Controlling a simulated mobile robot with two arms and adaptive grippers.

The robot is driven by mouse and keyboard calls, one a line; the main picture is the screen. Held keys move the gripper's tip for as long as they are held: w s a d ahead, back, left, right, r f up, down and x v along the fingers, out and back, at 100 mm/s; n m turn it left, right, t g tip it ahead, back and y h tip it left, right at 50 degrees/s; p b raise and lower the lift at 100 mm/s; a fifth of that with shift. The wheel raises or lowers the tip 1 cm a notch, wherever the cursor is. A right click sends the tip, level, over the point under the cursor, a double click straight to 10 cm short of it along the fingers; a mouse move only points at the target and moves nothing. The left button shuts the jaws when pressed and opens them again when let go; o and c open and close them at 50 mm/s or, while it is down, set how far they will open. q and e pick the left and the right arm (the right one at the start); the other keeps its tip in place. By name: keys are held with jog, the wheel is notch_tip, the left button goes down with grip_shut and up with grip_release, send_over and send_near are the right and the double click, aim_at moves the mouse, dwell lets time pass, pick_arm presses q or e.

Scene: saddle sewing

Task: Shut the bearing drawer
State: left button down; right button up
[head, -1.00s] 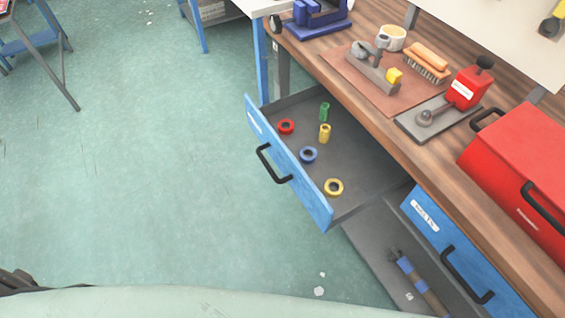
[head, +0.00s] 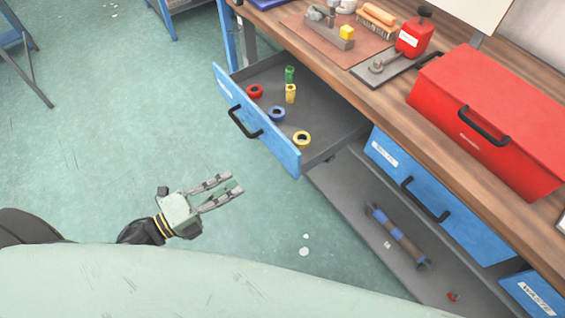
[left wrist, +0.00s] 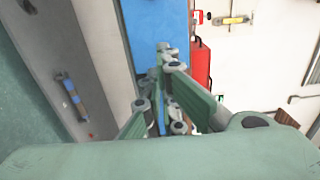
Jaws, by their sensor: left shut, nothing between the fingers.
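The bearing drawer (head: 262,129) has a blue front and a black handle (head: 244,122). It stands pulled out from under the bench in the head view. Inside its grey tray lie a red ring (head: 255,90), a blue ring (head: 277,114), a yellow ring (head: 302,139), and a green and a yellow piece near the back. My left gripper (head: 238,183) is shut and empty, in front of and below the drawer front, apart from it. Its fingers also show in the left wrist view (left wrist: 165,110). My right gripper is not in view.
A red toolbox (head: 490,120) and tools stand on the wooden bench top (head: 340,78). The green floor before the drawer is clear.

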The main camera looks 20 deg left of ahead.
aim_at(282, 153)
pick_arm(q)
jog(key=p+x, duration=0.2)
jog(key=x, duration=1.2)
jog(key=shift+a+p, duration=0.15)
jog(key=shift+p, duration=0.2)
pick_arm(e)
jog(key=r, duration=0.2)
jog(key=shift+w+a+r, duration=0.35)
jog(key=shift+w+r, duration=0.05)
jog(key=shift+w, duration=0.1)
pick_arm(q)
jog(key=shift+w, duration=0.1)
